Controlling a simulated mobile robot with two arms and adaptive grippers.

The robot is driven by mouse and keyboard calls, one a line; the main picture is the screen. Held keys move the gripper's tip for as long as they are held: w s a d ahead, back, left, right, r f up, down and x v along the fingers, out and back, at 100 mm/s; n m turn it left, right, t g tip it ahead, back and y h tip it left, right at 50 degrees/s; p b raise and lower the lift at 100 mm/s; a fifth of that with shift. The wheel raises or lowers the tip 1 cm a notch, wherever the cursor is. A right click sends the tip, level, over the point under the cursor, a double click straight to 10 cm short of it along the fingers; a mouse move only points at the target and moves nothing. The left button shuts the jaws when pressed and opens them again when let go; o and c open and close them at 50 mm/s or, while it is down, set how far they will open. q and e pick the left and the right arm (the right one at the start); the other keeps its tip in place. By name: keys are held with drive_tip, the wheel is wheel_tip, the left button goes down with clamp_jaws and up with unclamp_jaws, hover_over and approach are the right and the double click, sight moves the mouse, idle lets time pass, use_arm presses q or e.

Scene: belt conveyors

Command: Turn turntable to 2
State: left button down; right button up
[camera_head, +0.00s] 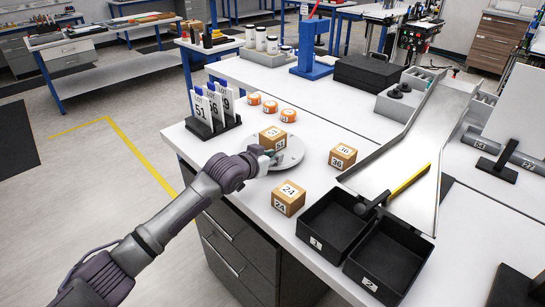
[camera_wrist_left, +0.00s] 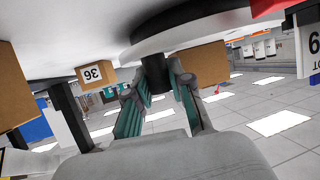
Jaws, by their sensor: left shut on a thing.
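The turntable (camera_head: 293,153) is a pale round disc on the white bench, with a brown numbered box (camera_head: 270,142) standing on it. My left gripper (camera_head: 268,158) is at the near left edge of the disc, beside that box. The left wrist view is upside down; it shows the disc (camera_wrist_left: 190,30), the box (camera_wrist_left: 205,62) and a dark upright peg (camera_wrist_left: 154,74) on the disc. The gripper's fingers (camera_wrist_left: 155,95) are on both sides of the peg, shut on it. In the head view the gripper hides the peg. My right gripper is out of view.
Boxes marked 36 (camera_head: 343,156) and 24 (camera_head: 288,198) stand right of and nearer than the turntable. Black bins 1 (camera_head: 309,246) and 2 (camera_head: 360,283) lie below a metal chute (camera_head: 415,140). Number cards (camera_head: 215,103) and orange pieces (camera_head: 270,107) stand behind.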

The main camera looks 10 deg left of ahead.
use_arm(q)
drive_tip(key=shift+d+r+n+y+p, duration=0.1)
drive_tip(key=shift+d+n+y+p, duration=0.6)
drive_tip(key=shift+p, duration=0.15)
drive_tip(key=shift+w+d+n+t+y, duration=0.3)
drive_tip(key=shift+d+n+t+y, duration=0.15)
drive_tip(key=shift+n+y, duration=0.45)
drive_tip(key=c, duration=1)
unclamp_jaws()
drive_tip(key=shift+a, duration=0.1)
drive_tip(key=v, duration=1.2)
drive_tip(key=shift+c, duration=0.2)
